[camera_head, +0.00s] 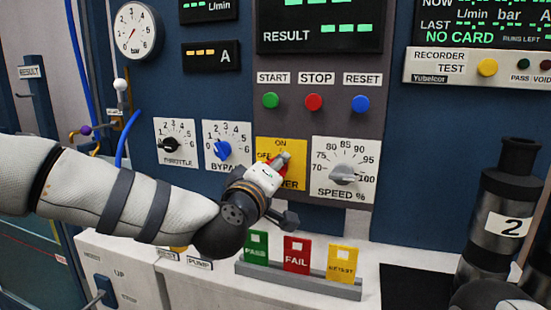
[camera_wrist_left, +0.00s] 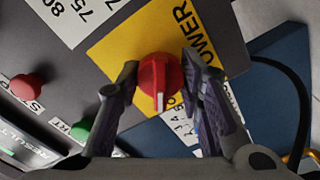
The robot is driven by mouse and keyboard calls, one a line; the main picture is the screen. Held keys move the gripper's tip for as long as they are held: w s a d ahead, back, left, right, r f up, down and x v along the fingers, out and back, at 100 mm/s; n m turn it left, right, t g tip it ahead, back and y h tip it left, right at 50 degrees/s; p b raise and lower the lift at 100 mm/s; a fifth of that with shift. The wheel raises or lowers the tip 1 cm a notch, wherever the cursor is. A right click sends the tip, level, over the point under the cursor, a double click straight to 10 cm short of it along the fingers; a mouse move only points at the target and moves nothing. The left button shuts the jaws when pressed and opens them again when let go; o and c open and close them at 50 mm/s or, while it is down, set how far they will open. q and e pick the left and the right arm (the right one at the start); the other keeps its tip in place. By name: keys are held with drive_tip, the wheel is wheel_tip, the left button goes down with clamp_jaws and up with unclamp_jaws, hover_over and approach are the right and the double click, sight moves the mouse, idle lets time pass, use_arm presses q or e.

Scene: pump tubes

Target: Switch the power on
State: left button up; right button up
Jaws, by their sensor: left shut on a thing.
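The power knob (camera_wrist_left: 159,75) is red with a white pointer line and sits on a yellow plate (camera_wrist_left: 125,45) marked POWER. My left gripper (camera_wrist_left: 163,88) has one finger on each side of the knob and is shut on it. In the wrist view the white line points to the bottom of the picture, which is the OFF side of the plate. In the head view my left gripper (camera_head: 281,163) covers most of the knob on the yellow plate (camera_head: 295,148), and the words ON and OFF partly show.
The speed dial (camera_head: 343,173) is right of the plate and the bypass dial (camera_head: 222,150) left of it. Green start (camera_head: 271,100), red stop (camera_head: 313,102) and blue reset (camera_head: 360,103) buttons are above. Pass, fail (camera_head: 297,256) and retest cards stand below.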

use_arm(q)
drive_tip(key=m, duration=0.1)
drive_tip(key=r+m+p, duration=0.1)
drive_tip(key=m, duration=0.1)
drive_tip(key=shift+s, duration=0.1)
drive_tip(key=m+p, duration=0.1)
drive_tip(key=m, duration=0.1)
drive_tip(key=shift+f+m+p, duration=0.1)
drive_tip(key=shift+m+p, duration=0.2)
drive_tip(key=shift+m, duration=0.1)
drive_tip(key=shift+f+m, duration=0.15)
drive_tip(key=shift+m, duration=1.05)
drive_tip(key=shift+f+m+p, duration=0.2)
drive_tip(key=shift+m+p, duration=0.1)
drive_tip(key=shift+m, duration=1.2)
use_arm(e)
drive_tip(key=w+r+t, duration=0.2)
drive_tip(key=w+r, duration=0.2)
drive_tip(key=shift+w+r, duration=0.35)
drive_tip(key=shift+w, duration=0.05)
use_arm(q)
drive_tip(key=o, duration=1.2)
